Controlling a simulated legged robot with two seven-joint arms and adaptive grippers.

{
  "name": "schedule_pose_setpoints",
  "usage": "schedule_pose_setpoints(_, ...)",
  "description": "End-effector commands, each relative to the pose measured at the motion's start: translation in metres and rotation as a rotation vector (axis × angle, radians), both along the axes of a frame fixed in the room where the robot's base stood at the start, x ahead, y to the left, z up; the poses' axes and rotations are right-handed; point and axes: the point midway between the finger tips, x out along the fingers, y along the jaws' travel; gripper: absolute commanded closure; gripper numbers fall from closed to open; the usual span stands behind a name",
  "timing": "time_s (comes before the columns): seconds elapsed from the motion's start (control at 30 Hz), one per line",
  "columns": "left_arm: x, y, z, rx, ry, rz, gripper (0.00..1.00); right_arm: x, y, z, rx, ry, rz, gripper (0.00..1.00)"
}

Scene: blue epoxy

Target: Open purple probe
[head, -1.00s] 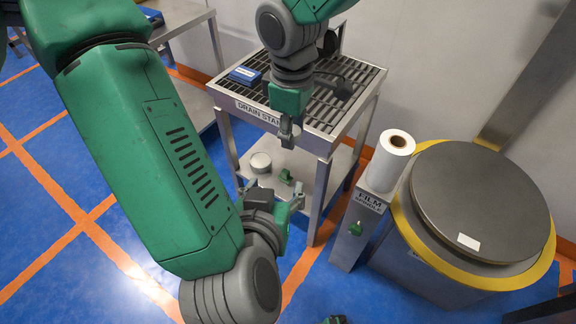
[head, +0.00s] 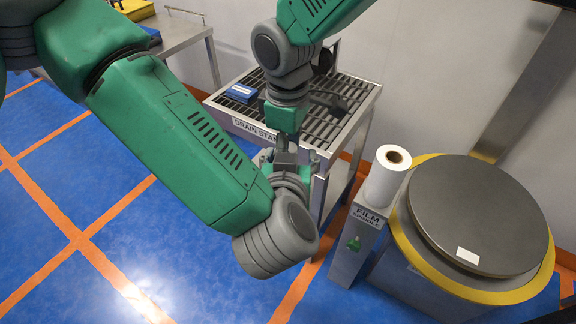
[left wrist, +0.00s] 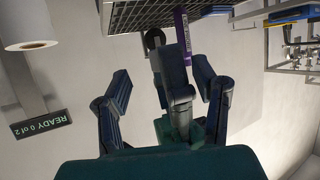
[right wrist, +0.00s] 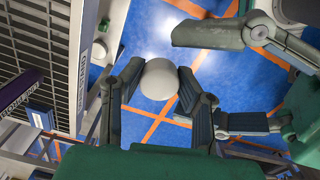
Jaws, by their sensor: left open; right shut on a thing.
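My right gripper (right wrist: 158,88) is shut on a pale round thing (right wrist: 158,79), seen end-on between its fingers. In the head view this gripper (head: 285,148) hangs before the drain stand's front edge. My left gripper (left wrist: 164,88) is open just below it, with the right gripper's dark fingers between its own. Its spread fingers also show at the right of the right wrist view (right wrist: 225,80). A purple labelled bar (left wrist: 186,38) shows beyond the right gripper, and a dark purple lettered piece (right wrist: 20,90) at the left of the right wrist view.
The drain stand (head: 252,130) is close behind both grippers, with a blue box (head: 241,93) and a dark object on its rack. To the right stand a white film roll (head: 386,178) on a spindle post and a round grey-topped drum (head: 478,215). The floor at left is clear.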

Motion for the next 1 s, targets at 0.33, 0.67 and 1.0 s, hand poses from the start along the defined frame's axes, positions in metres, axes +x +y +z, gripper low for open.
schedule_pose_setpoints(0.33, 0.0113, -0.0013, -0.0045, 0.001, -0.001, 0.0, 0.46, -0.0001, 0.0, 0.0001, 0.0, 0.0, 0.0, 1.0)
schedule_pose_setpoints(0.67, 0.0106, -0.0025, -0.0041, -0.002, -0.001, -0.004, 0.97, -0.0001, 0.001, 0.0003, 0.002, -0.001, 0.0, 1.0)
schedule_pose_setpoints(1.0, 0.0098, -0.0051, -0.0034, -0.006, -0.001, -0.009, 0.97, -0.0007, 0.0042, 0.0005, 0.008, -0.002, 0.0, 0.47)
